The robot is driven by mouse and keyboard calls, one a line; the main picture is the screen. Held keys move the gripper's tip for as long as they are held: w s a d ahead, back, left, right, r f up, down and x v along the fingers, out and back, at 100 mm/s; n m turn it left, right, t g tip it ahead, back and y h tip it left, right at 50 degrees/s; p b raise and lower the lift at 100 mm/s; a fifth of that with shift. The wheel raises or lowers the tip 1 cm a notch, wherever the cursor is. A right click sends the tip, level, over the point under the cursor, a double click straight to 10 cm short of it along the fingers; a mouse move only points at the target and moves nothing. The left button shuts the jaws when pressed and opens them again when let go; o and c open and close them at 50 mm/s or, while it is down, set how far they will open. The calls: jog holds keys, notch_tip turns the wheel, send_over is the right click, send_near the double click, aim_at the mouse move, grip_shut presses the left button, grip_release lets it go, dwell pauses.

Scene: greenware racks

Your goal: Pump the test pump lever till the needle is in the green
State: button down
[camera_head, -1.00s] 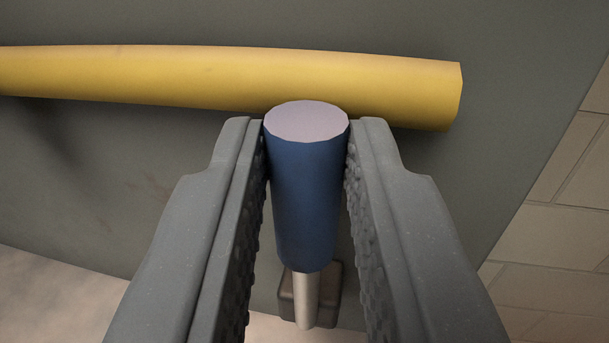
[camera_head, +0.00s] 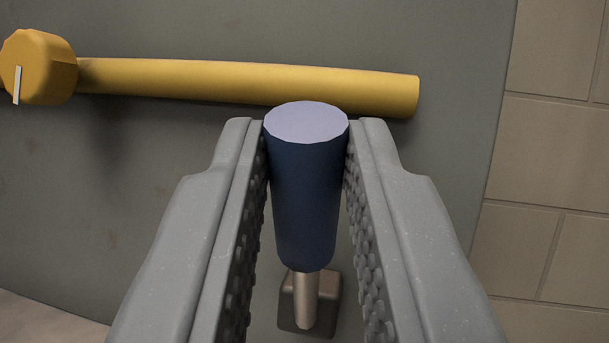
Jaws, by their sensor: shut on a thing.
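The blue cylindrical grip of the pump lever (camera_head: 306,205) stands between the fingers of my gripper (camera_head: 306,140). My gripper is shut on this grip, with a ridged pad on each side of it. A metal rod (camera_head: 306,300) runs from the lower end of the grip to a small dark block (camera_head: 325,318). No gauge, needle or green zone shows in this view.
A yellow bar (camera_head: 250,82) lies across the grey panel (camera_head: 420,40) behind the grip. A yellow round knob (camera_head: 38,68) with a white mark is at its left end. A tiled wall (camera_head: 555,150) is at the right, and a pale floor patch (camera_head: 40,315) shows at lower left.

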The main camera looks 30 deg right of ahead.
jog(key=shift+a+f+t, duration=0.25)
jog(key=shift+f+t, duration=0.05)
jog(key=c, duration=1.3)
grip_release()
jog(key=shift+s, duration=0.1)
jog(key=shift+r, duration=0.1)
jog(key=shift+s, duration=0.1)
jog(key=v, duration=1.3)
jog(key=shift+s+f, duration=0.2)
jog(key=shift+s, duration=0.05)
jog(key=shift+a+r, duration=0.1)
jog(key=shift+a, duration=0.05)
